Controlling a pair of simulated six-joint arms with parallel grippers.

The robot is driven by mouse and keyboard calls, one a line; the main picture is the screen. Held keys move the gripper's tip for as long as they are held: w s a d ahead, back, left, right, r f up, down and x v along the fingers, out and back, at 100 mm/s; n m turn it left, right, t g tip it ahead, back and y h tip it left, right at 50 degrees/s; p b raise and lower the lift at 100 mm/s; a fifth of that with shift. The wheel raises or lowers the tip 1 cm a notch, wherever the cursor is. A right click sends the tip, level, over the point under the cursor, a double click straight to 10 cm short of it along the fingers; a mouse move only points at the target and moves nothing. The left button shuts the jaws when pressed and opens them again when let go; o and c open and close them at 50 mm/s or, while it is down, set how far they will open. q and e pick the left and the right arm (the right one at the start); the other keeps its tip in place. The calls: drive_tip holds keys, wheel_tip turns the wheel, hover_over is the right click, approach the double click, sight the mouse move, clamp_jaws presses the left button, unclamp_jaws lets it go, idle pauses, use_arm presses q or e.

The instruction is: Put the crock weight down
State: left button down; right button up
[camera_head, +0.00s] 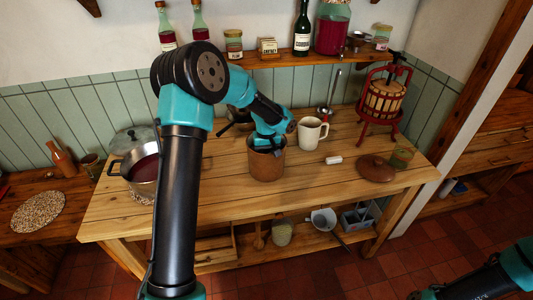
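A brown stoneware crock (267,168) stands upright near the middle of the wooden table. My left arm reaches over the table from the front, and my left gripper (266,146) points down into the crock's mouth. Its fingertips are hidden behind the crock's rim. I cannot see the crock weight or tell whether the gripper holds it. A round brown lid (376,168) with a knob lies on the table to the right of the crock. My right arm shows only at the lower right corner; its gripper is out of view.
A cream jug (311,133) and a small white cylinder (334,160) are right of the crock. A metal pot (143,176) is at the left. The table's front middle is clear.

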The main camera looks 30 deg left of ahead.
sight(267, 151)
use_arm(q)
drive_tip(key=shift+f, duration=0.1)
drive_tip(key=c, duration=0.8)
unclamp_jaws()
wheel_tip(267, 151, up, 12)
drive_tip(key=shift+r, duration=0.2)
